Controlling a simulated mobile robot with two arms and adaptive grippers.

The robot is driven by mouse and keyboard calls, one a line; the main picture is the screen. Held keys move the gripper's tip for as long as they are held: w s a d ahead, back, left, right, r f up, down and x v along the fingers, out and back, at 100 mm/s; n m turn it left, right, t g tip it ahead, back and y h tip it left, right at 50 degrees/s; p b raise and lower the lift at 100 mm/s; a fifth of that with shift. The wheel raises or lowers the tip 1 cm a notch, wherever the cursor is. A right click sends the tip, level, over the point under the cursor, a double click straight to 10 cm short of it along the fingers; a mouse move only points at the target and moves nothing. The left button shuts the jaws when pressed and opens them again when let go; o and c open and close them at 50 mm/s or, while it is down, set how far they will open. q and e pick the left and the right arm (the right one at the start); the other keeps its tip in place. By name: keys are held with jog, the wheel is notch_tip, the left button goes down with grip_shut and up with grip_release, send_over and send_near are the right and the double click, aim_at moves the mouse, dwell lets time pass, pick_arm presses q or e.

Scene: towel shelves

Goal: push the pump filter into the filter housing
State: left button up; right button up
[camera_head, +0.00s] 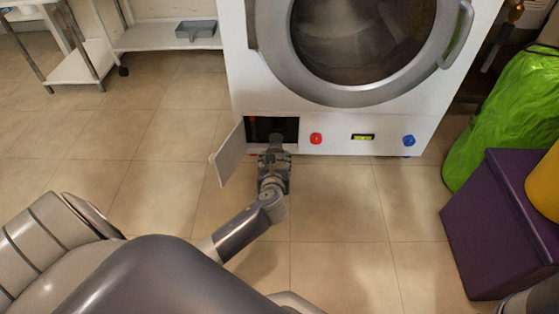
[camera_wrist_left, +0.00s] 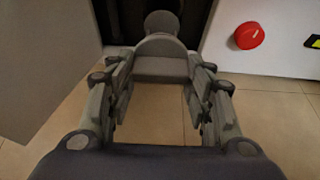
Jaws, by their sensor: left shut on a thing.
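The white washing machine (camera_head: 361,138) stands ahead, with its small lower flap (camera_head: 229,153) swung open to the left. Behind the flap is the dark filter housing (camera_head: 262,126). My left gripper (camera_head: 275,148) is at this opening. In the left wrist view its fingers (camera_wrist_left: 160,85) are shut on the grey pump filter (camera_wrist_left: 162,46), whose rounded end points toward the dark housing (camera_wrist_left: 130,18). The filter's far end is at the opening; I cannot tell how deep it sits. My right gripper is not in view.
A red knob (camera_head: 316,138), a small level (camera_head: 362,137) and a blue knob (camera_head: 408,140) are on the panel right of the opening. A purple box (camera_head: 480,230) and a green bag (camera_head: 495,115) stand at the right. The tiled floor in front is clear.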

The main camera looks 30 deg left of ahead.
aim_at(277, 138)
pick_arm(q)
jog(key=shift+s+d+f, duration=0.2)
jog(key=shift+d+f, duration=0.05)
jog(key=shift+d, duration=0.05)
jog(key=shift+w+a+r+p, duration=0.1)
jog(key=shift+w+a+p, duration=0.1)
jog(key=shift+w+a, duration=0.5)
jog(key=shift+w+a+r+p, duration=0.1)
jog(key=shift+w+a+p, duration=0.25)
jog(key=shift+w, duration=0.7)
jog(key=shift+w+a+p, duration=0.1)
jog(key=shift+w+a, duration=0.55)
jog(key=shift+w, duration=0.2)
jog(key=shift+p, duration=1.05)
jog(key=shift+w+a+b, duration=0.15)
jog(key=shift+w+a, duration=0.3)
jog(key=shift+w, duration=0.3)
jog(key=shift+w+a+b, duration=0.2)
jog(key=shift+w+a, duration=0.25)
jog(key=shift+w, duration=0.3)
jog(key=shift+w+a+b, duration=0.15)
jog(key=shift+w+a, duration=0.3)
jog(key=shift+w, duration=0.3)
jog(key=shift+w+a+b, duration=0.2)
jog(key=shift+w+a, duration=0.15)
jog(key=shift+w, duration=0.2)
jog(key=shift+w+a+b, duration=0.15)
jog(key=shift+w+a, duration=0.15)
jog(key=shift+w, duration=0.2)
